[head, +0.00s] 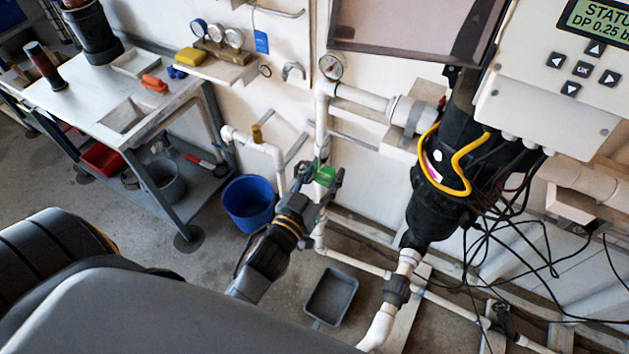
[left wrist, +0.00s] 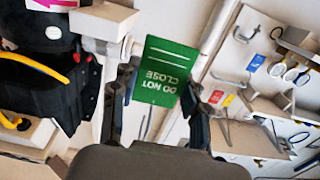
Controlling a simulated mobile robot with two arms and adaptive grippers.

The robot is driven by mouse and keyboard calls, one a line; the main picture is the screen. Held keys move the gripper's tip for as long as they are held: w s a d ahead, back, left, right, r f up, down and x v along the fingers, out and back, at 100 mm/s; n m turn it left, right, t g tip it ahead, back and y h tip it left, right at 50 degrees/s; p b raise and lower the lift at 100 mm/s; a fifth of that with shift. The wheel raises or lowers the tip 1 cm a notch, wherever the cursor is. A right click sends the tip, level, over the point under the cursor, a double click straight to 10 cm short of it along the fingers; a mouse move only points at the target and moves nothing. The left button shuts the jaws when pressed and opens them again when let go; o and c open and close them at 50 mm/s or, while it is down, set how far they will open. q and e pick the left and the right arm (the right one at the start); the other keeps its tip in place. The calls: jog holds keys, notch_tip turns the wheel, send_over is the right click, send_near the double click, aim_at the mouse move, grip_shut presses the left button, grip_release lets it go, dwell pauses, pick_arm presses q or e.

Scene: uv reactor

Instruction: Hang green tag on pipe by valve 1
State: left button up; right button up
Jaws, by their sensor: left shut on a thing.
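My left gripper (head: 320,178) is shut on the green tag (head: 326,174), in front of the upright white pipe (head: 321,125) in the head view. In the left wrist view the tag (left wrist: 165,72) stands between the fingers (left wrist: 160,88), its "DO NOT CLOSE" lettering upside down. I cannot tell whether the tag touches the pipe. The gripper hides part of the pipe. A pressure gauge (head: 331,66) sits at the pipe's top. I cannot make out which fitting is valve 1. My right gripper is not in view.
The black reactor housing (head: 440,180) with a yellow hose and loose cables stands right of the pipe. A blue bucket (head: 249,203) and a grey tray (head: 331,297) are on the floor. A workbench (head: 95,95) is at left. A blue tag (head: 261,42) hangs on the wall.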

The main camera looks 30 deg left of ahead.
pick_arm(q)
jog(key=w+f+b, duration=0.2)
jog(key=w+b, duration=0.1)
jog(key=w, duration=0.7)
jog(key=w+f+b, duration=0.1)
jog(key=w+b, duration=0.2)
jog(key=w, duration=0.8)
jog(key=shift+w+a+f+b, duration=0.15)
jog(key=shift+a+f+b, duration=0.2)
jog(key=shift+a+b, duration=0.05)
dwell(0.4)
jog(key=o, duration=1.1)
